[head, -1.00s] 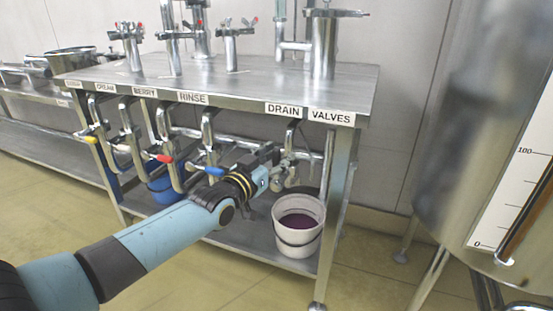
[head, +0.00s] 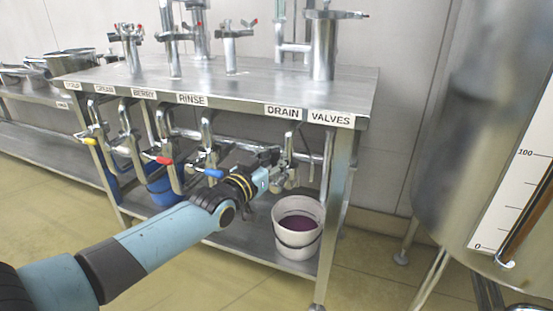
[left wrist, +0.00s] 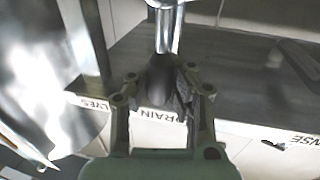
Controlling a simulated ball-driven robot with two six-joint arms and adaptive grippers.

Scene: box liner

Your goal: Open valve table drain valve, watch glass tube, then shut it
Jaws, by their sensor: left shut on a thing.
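The valve table (head: 215,88) carries a "DRAIN VALVES" label on its front edge. My left gripper (head: 281,174) is below that label, at the drain pipework (head: 290,147). In the left wrist view my gripper (left wrist: 160,92) is shut on a dark valve handle (left wrist: 158,78), with a bright metal pipe beyond it. The handle is hidden by my gripper in the head view, so I cannot tell its angle there. The glass tube (head: 527,215) is at the right edge beside a white scale marked 0 and 100. My right gripper is out of view.
A white bucket (head: 297,240) with dark purple liquid stands on the lower shelf beneath my gripper. Handles in yellow, red and blue (head: 207,172) hang to the left. A large steel tank (head: 450,150) stands at the right. The floor in front is clear.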

